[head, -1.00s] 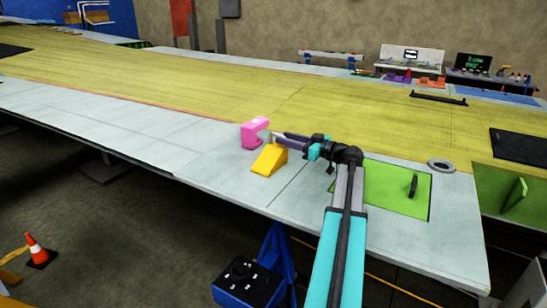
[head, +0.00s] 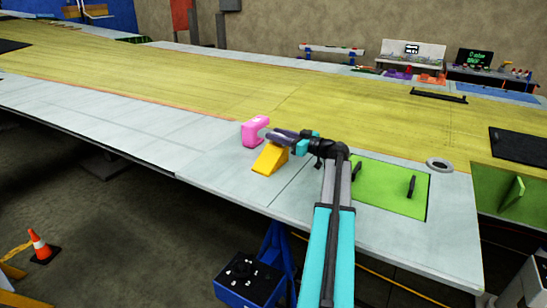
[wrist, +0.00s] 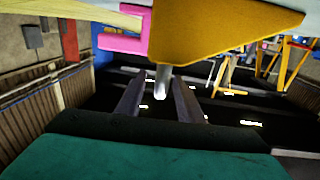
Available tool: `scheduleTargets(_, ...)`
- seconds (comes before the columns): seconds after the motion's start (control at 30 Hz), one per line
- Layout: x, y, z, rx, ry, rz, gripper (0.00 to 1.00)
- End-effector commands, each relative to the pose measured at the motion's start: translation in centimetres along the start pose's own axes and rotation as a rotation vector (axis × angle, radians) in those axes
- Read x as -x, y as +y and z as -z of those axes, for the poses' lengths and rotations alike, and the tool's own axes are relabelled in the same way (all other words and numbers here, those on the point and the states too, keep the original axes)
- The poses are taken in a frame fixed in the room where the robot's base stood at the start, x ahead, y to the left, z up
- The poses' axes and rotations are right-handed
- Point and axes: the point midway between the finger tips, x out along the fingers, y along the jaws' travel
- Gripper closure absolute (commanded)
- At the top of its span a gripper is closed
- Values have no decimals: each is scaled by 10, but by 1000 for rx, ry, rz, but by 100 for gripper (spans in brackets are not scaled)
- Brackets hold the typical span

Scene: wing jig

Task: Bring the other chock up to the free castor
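A yellow wedge (head: 270,158), shaped like a chock, rests on the pale deck beside a pink block (head: 255,131). My gripper (head: 270,135) is low over the wedge's upper end, close to the pink block. In the wrist view the wedge (wrist: 215,30) fills the top and the pink block (wrist: 122,42) is at upper left. My gripper's dark fingers (wrist: 158,97) are apart. A silver rod (wrist: 162,80) shows in the gap between them, clear of both; I cannot tell what it is joined to. I cannot make out a castor.
A green panel (head: 385,200) with black handles and a grey ring (head: 439,165) lie to the right of my arm. A blue stand (head: 250,278) is below the deck's front edge. The pale deck (head: 120,115) left of the pink block is clear.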

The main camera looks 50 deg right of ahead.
Motion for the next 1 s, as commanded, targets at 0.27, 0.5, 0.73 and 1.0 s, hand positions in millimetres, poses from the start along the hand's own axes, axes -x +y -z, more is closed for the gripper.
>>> scheduleTargets(0.27, 0, 0, 0, 0, 0, 0, 95)
scheduleTargets(0.5, 1, 0, 0, 0, 0, -1, 100)
scheduleTargets(0.73, 1, 1, 0, 0, 0, -1, 100)
scheduleTargets(1.0, 1, 1, 0, 0, 0, -1, 100)
